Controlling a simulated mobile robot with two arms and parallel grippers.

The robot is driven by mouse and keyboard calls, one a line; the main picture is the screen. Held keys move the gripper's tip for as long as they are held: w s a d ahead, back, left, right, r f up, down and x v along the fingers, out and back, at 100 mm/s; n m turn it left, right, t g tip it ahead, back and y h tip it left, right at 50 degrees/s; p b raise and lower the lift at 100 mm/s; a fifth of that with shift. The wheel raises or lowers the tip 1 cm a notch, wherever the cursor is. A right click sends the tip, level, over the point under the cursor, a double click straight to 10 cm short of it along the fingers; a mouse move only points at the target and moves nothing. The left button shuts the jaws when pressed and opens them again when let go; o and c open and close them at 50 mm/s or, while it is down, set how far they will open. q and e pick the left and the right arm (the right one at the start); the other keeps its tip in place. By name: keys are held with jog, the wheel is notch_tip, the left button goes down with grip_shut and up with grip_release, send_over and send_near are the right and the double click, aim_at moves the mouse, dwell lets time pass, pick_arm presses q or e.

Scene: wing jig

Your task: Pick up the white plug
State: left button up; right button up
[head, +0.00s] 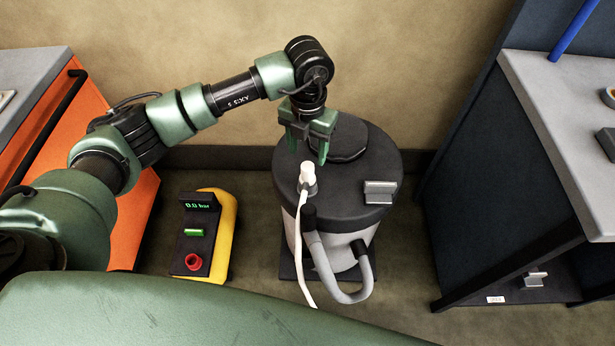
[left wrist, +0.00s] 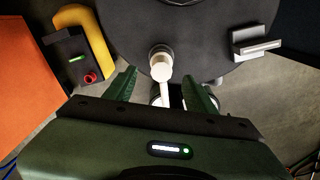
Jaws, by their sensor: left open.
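The white plug (head: 307,171) stands upright on the dark round lid of a drum-shaped vacuum (head: 383,150), near the lid's front left edge. A white cord runs down from it over the drum's side. My left gripper (head: 307,153) is open and empty, just above and behind the plug in the head view. In the left wrist view the plug (left wrist: 161,65) shows between and just beyond the two green fingertips (left wrist: 160,82), with a gap on each side. I see no contact. My right gripper is not in view.
A grey metal bracket (head: 380,191) sits on the lid, right of the plug. A grey hose (head: 346,296) curves at the drum's front. A yellow-and-black box (head: 222,240) with a "0.0 bar" display stands left. An orange cabinet and a dark-blue bench flank the floor.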

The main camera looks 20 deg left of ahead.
aim_at(308, 166)
pick_arm(q)
jog(key=f, duration=0.3)
jog(key=f+p, duration=0.1)
jog(key=f, duration=0.2)
jog(key=shift+s+d+f, duration=0.1)
jog(key=shift+s+f, duration=0.1)
jog(key=shift+f, duration=0.15)
grip_shut()
